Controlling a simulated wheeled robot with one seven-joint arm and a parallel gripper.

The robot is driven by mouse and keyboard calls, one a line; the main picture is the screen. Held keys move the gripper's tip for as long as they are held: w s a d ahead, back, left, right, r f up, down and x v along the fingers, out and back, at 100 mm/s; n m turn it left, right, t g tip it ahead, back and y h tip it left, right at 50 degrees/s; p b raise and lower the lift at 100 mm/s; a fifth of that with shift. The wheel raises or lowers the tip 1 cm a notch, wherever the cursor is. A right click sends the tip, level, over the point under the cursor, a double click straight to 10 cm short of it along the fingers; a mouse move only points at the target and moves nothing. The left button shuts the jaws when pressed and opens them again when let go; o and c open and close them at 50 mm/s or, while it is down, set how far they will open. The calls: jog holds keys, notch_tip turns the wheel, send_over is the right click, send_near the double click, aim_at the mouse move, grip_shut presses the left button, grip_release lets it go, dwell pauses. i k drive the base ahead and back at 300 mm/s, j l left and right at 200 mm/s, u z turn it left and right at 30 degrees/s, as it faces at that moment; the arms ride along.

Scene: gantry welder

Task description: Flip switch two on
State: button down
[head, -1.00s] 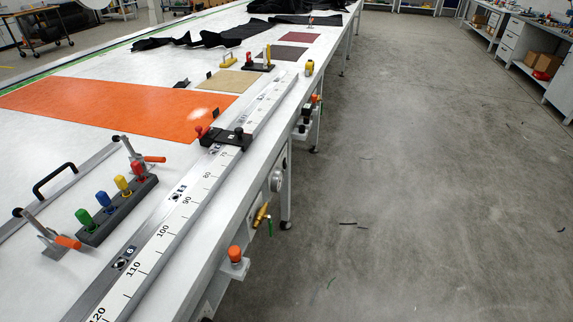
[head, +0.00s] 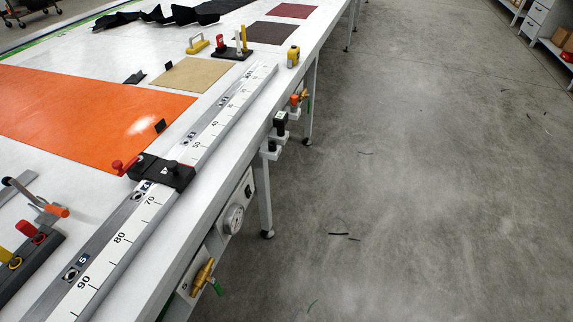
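No switch marked two can be made out. On the table's right side, a panel by the round gauge (head: 233,218) carries a small dark part (head: 248,190) that may be a switch; its position is too small to tell. Farther along that side, two black-topped units, one upper (head: 280,124) and one lower (head: 270,150), sit on pale brackets. I cannot tell whether they are switches. My gripper is not in view.
The long white table (head: 215,178) fills the left, with a ruler rail (head: 120,240) and a black clamp block (head: 165,172) on it. A brass valve (head: 203,277) with a green handle juts from its side. The concrete floor (head: 420,200) on the right is mostly clear, with small scraps.

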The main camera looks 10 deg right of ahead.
aim_at(248, 192)
jog(key=i+l, duration=0.4)
jog(key=i+l+z, duration=0.15)
jog(key=i+l, duration=0.25)
jog(key=i, duration=0.2)
